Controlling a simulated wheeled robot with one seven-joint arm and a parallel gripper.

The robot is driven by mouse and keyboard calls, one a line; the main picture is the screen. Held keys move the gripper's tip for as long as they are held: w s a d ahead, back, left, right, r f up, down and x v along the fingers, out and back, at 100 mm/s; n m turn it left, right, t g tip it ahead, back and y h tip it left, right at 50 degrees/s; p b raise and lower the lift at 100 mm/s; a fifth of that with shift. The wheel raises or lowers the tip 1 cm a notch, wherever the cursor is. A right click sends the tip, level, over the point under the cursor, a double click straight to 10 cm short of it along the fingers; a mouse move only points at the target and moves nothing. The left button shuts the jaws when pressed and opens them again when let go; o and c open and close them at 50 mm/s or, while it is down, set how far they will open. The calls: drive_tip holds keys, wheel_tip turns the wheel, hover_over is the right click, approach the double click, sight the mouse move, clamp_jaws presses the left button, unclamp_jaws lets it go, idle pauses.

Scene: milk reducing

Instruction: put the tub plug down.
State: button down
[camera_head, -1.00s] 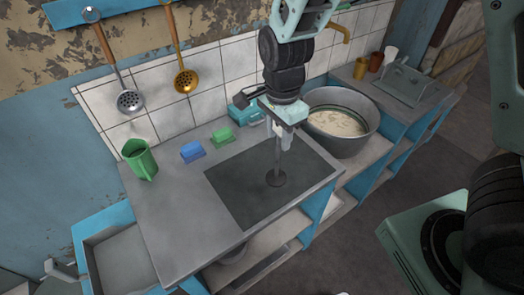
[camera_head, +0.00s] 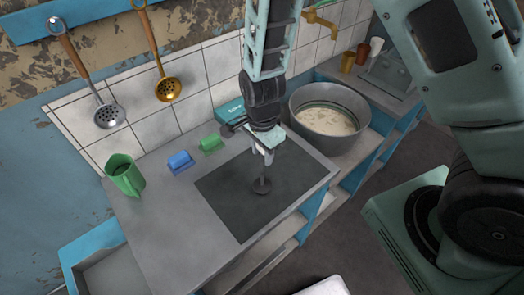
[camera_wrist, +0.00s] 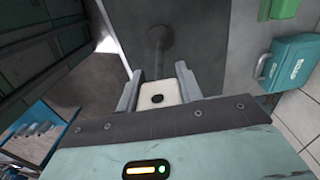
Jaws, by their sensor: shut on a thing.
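The tub plug (camera_head: 262,186) is a dark disc on a thin upright rod with a pale handle on top. My gripper (camera_head: 266,152) is shut on the handle and points down over the dark mat (camera_head: 223,196) on the counter. The disc is at or just above the mat; I cannot tell whether it touches. In the wrist view the pale handle (camera_wrist: 158,92) sits between the two fingers of my gripper (camera_wrist: 158,78), and the rod runs away to the disc.
A large metal pot (camera_head: 330,118) with pale liquid stands right of the mat. Ladles (camera_head: 110,115) hang on the wall.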

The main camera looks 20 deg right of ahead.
drive_tip(key=shift+f, duration=0.5)
drive_tip(key=c, duration=0.9)
unclamp_jaws()
